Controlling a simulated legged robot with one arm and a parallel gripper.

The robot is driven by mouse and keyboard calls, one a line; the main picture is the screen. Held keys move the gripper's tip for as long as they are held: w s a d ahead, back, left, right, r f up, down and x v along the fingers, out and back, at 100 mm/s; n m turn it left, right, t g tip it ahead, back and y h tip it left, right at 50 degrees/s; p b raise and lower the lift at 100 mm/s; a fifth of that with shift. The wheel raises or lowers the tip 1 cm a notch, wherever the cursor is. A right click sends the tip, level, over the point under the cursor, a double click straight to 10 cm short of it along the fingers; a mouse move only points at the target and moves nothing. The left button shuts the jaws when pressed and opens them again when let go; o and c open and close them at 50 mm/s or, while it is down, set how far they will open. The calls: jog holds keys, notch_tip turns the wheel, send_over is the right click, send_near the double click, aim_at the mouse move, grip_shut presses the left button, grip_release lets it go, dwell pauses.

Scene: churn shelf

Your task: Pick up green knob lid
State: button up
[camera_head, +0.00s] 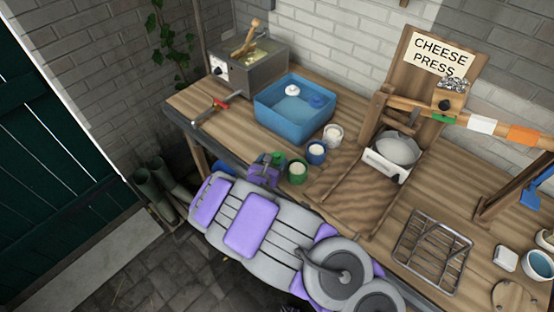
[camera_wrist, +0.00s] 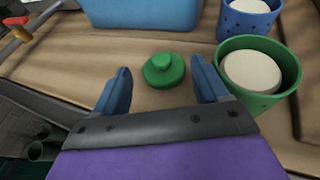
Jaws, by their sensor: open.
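The green knob lid (camera_wrist: 163,71) lies flat on the wooden bench, its round knob upward. In the wrist view it is just beyond and between the two blue fingers of my gripper (camera_wrist: 160,66). My gripper is open and empty, and neither finger visibly touches the lid. In the head view my purple gripper (camera_head: 271,160) is low at the bench's front edge, left of the green pot. I cannot clearly make out the lid there, as the gripper covers that spot.
The green pot (camera_wrist: 285,72) with white content stands close to the right finger. A blue pot (camera_head: 316,152) and a white pot (camera_head: 333,134) stand behind it. A blue basin (camera_head: 270,112) is farther back. The cheese press (camera_head: 363,162) is to the right.

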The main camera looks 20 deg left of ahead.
aim_at(276, 157)
jog(key=shift+f+b+x, duration=0.25)
jog(key=shift+b+x, duration=0.2)
jog(key=shift+x, duration=1.5)
jog(key=shift+s, duration=0.1)
jog(key=c, duration=0.8)
jog(key=shift+r, duration=0.1)
